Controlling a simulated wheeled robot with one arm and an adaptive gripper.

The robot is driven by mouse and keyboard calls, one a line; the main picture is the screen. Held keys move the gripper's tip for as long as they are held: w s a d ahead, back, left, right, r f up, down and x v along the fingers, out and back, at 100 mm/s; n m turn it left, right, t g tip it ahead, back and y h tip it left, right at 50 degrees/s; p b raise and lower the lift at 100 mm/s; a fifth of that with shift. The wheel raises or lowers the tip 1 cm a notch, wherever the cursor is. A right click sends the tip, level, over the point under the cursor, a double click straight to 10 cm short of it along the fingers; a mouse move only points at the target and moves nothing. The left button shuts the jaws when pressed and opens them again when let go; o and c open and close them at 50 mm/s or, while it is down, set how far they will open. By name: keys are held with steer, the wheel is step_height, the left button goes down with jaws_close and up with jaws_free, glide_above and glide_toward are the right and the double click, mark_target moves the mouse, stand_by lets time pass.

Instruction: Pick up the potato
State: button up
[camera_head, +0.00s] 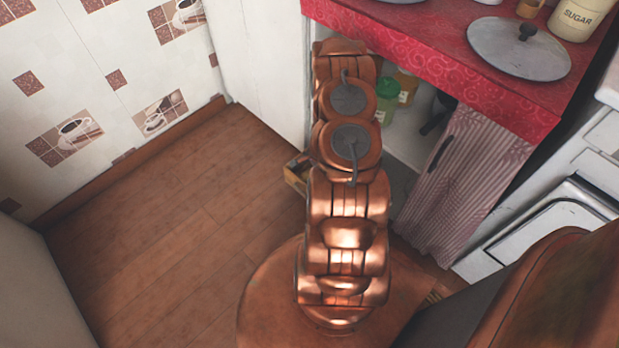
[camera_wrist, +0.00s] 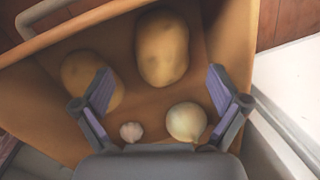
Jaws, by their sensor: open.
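In the wrist view a large pale-brown potato (camera_wrist: 162,48) lies in an orange-brown box (camera_wrist: 222,35), ahead of my gripper (camera_wrist: 161,92). A second, partly hidden potato (camera_wrist: 78,72) lies to the left, behind the left finger. My gripper is open, with a wide gap between its fingers and nothing held. In the head view my copper arm hides the gripper and the potatoes; only a corner of the box (camera_head: 296,172) shows beside the arm.
A garlic bulb (camera_wrist: 131,131) and a round onion (camera_wrist: 186,122) lie in the box near the gripper's palm. A red-covered counter (camera_head: 440,60) with a metal lid (camera_head: 518,50) stands above an open shelf holding jars (camera_head: 388,95). Wooden floor (camera_head: 165,225) at left is clear.

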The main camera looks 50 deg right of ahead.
steer(key=shift+w+a+f+b, duration=0.1)
steer(key=shift+w+f+b, duration=0.1)
steer(key=shift+f, duration=0.3)
steer(key=shift+w+a+f+b, duration=0.1)
steer(key=shift+w+f, duration=0.05)
steer(key=shift+f, duration=0.3)
steer(key=shift+w+a+f, duration=0.1)
steer(key=shift+w+f, duration=0.05)
steer(key=shift+f, duration=0.5)
steer(key=shift+w+a+f, duration=0.1)
steer(key=shift+f, duration=0.5)
steer(key=shift+d, duration=0.1)
steer(key=c, duration=1.3)
